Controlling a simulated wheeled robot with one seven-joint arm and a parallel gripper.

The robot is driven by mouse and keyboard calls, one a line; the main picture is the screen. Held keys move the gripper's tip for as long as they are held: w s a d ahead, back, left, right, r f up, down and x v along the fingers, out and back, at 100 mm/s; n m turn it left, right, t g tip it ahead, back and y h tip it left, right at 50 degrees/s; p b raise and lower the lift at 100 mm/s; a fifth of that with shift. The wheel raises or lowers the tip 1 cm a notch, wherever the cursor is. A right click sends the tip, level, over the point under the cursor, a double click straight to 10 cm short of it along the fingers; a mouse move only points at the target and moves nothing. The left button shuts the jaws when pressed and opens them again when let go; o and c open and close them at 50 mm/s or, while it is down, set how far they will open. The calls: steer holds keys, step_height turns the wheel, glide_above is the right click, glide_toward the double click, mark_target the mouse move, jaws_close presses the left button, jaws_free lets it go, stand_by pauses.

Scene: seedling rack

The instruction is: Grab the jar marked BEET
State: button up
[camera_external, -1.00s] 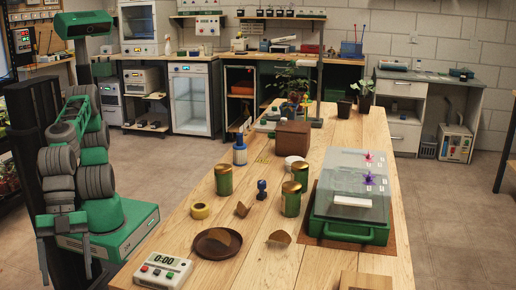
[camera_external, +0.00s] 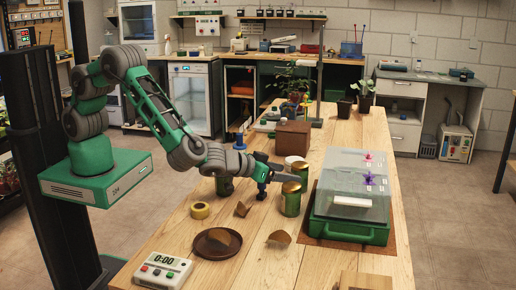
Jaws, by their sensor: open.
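Several green jars with gold lids stand on the wooden table; no label is readable, so I cannot tell which is marked BEET. One jar (camera_external: 301,177) stands to the right of my gripper, another (camera_external: 291,203) just in front of it. A third jar (camera_external: 224,186) is at the left, its top hidden behind my arm. My gripper (camera_external: 284,172) is open, low over the table, its fingers pointing right toward the jar at the right. I cannot tell whether they touch it.
A green case with a clear lid (camera_external: 347,233) stands right of the jars. A small blue-black stamp (camera_external: 262,193) is under my gripper. A brown box (camera_external: 292,140) is behind. Yellow tape (camera_external: 199,211), a brown dish (camera_external: 204,249) and a timer (camera_external: 163,271) lie in front.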

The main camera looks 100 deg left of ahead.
mark_target(293, 173)
steer(key=p+x, duration=0.1)
steer(key=x, duration=0.6)
steer(key=shift+s+a+r+p, duration=0.1)
steer(key=shift+s+a+p, duration=0.1)
steer(key=shift+p, duration=0.2)
steer(key=c, duration=1.5)
